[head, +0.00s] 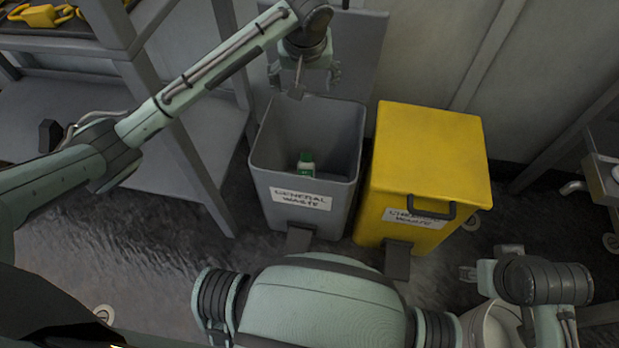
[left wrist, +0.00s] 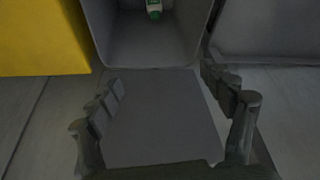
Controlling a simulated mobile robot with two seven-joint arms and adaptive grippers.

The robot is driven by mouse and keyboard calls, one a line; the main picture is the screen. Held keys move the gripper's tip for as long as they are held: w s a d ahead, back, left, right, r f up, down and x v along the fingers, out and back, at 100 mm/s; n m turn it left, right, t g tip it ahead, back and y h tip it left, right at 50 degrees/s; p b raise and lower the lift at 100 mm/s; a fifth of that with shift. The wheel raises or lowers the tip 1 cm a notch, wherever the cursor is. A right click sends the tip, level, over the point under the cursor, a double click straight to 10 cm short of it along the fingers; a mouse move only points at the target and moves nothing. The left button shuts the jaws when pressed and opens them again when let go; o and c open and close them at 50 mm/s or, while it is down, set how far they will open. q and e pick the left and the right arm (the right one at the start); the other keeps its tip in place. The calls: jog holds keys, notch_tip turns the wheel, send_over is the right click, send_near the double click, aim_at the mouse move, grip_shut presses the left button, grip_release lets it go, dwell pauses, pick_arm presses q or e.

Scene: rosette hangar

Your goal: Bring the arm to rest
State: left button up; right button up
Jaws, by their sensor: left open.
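My left gripper (head: 305,78) hangs from the left arm above the back rim of the grey general waste bin (head: 313,194). It is open, and nothing shows between its fingers. In the left wrist view the two fingers (left wrist: 164,98) stand wide apart over a flat grey panel (left wrist: 160,128). A small white and green bottle (head: 306,166) lies inside the grey bin, apart from the gripper; the left wrist view also shows it (left wrist: 154,9). What seems to be my right gripper (head: 468,273) shows small at the lower right, its jaws unclear.
A shut yellow bin (head: 432,150) with a dark handle stands right of the grey bin. A grey shelf unit (head: 160,100) stands at the left, under my left arm. The wall is close behind the bins. A metal frame (head: 600,185) with castors is at the right.

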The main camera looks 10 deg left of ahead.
pick_arm(q)
jog(key=shift+s+r, duration=0.15)
jog(key=shift+r, duration=0.25)
jog(key=s+a+f+m+h+p, duration=0.2)
jog(key=s+f, duration=0.8)
jog(key=f, duration=0.3)
jog(key=s+a+f+m+y+p, duration=0.1)
jog(key=s+a+f, duration=0.3)
jog(key=s+a, duration=0.2)
jog(key=s+a+f+m+g+y, duration=0.1)
jog(key=s+a+f, duration=0.3)
jog(key=s+a, duration=0.3)
jog(key=s, duration=0.3)
jog(key=shift+a+m+p, duration=0.15)
jog(key=shift+m+p, duration=0.15)
jog(key=shift+p, duration=0.05)
pick_arm(e)
jog(key=a+x, duration=0.1)
jog(key=x, duration=0.7)
jog(key=shift+s+a+f+g+y, duration=0.3)
jog(key=shift+s+a+f, duration=0.05)
jog(key=shift+f, duration=0.2)
